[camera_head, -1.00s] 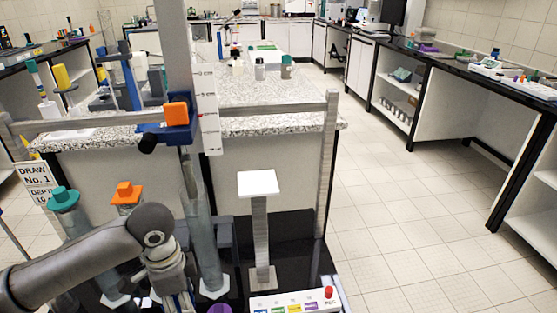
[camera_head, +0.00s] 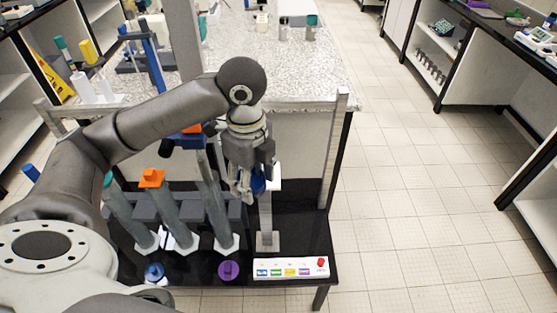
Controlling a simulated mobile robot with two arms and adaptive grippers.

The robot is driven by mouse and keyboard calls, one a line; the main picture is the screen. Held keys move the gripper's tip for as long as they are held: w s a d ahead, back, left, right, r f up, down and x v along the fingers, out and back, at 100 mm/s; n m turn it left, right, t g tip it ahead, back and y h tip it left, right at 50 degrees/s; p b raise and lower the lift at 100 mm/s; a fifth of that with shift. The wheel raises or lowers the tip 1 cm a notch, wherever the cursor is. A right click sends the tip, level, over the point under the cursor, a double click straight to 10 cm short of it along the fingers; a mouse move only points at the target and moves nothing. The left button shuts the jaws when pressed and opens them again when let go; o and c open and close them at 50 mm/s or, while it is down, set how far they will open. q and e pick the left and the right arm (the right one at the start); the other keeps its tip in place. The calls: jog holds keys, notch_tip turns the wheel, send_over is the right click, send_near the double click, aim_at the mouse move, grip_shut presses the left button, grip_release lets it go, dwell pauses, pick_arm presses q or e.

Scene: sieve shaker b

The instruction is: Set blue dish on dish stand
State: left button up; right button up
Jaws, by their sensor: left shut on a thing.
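My left gripper (camera_head: 246,190) is shut on the blue dish (camera_head: 259,185), which shows only in part behind the fingers. The dish stand (camera_head: 266,218) is a pale upright post with a white square top and a light foot on the black table. The gripper and the dish are at the left side of the stand's top and partly cover it. I cannot tell whether the dish touches the top. My right gripper is not in view.
Grey tubes (camera_head: 171,208) on white feet stand left of the stand, one with an orange cap (camera_head: 151,178). A purple piece (camera_head: 228,270), a blue piece (camera_head: 154,272) and a white button panel (camera_head: 290,269) lie in front. A metal post (camera_head: 333,150) rises at right.

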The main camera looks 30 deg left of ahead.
pick_arm(q)
jog(key=shift+w+r, duration=0.25)
jog(key=shift+w, duration=0.05)
jog(key=w+a+f+p, duration=0.1)
jog(key=w+f, duration=0.2)
jog(key=w+a+f+p, duration=0.1)
jog(key=w+a+f, duration=0.1)
jog(key=w+f, duration=0.1)
jog(key=w+a+f+p, duration=0.1)
jog(key=w+a+f, duration=0.1)
jog(key=w, duration=0.3)
jog(key=shift+w+a+f, duration=0.1)
jog(key=shift+w+f, duration=0.15)
jog(key=shift+f, duration=0.15)
jog(key=shift+w+a+f, duration=0.15)
jog(key=shift+w+f, duration=0.2)
jog(key=shift+f, duration=0.15)
notch_tip(320, 180, down, 3)
jog(key=shift+r+p, duration=0.1)
jog(key=shift+p, duration=0.9)
jog(key=shift+f, duration=0.2)
jog(key=o, duration=0.9)
jog(key=shift+f, duration=0.1)
jog(key=shift+c, duration=0.2)
